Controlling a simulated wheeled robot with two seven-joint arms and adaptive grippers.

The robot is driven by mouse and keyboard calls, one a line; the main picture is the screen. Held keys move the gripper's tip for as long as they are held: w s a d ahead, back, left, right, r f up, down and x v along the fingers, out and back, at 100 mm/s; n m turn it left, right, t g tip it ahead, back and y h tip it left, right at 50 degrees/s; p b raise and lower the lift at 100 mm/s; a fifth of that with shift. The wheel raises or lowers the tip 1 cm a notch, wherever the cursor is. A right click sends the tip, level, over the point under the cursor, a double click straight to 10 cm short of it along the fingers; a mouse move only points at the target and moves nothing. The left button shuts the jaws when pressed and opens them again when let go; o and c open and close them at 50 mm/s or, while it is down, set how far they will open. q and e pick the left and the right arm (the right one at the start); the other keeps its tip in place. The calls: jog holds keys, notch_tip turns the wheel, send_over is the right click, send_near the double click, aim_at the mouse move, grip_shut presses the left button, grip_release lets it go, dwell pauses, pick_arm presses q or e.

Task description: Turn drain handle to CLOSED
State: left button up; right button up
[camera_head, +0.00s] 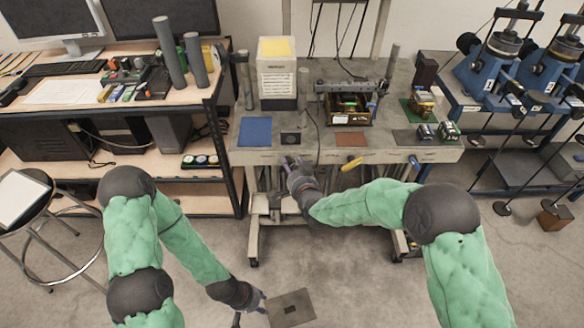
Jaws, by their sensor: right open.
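Several small handles line the front edge of the grey workbench (325,157). A yellow handle (352,164) hangs at a slant in the middle, and a blue handle (414,163) is to its right. I cannot read any labels, so I cannot tell which one is the drain handle. My right gripper (292,162) is open at the bench's front edge, left of the yellow handle. It hides what is directly behind it, and I cannot tell whether it touches anything.
Blue machines (490,70) stand at the right. A white box (278,75) and a parts bin (348,108) sit on the bench.

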grip_shut()
jog(key=shift+s+a+r+n+h+p, duration=0.15)
jog(key=shift+n+h+p, duration=0.25)
jog(key=shift+p, duration=0.45)
jog(key=shift+a+r+n+h+p, duration=0.1)
jog(key=shift+a+n+h+p, duration=0.2)
jog(key=shift+n+h+p, duration=1.3)
jog(key=shift+a+f+n+h+p, duration=0.1)
jog(key=shift+a+n+h+p, duration=0.5)
jog(key=shift+n+p, duration=1.7)
jog(key=shift+a+r+n+h+p, duration=0.1)
jog(key=shift+n+h+p, duration=1.3)
jog(key=shift+n+p, duration=0.5)
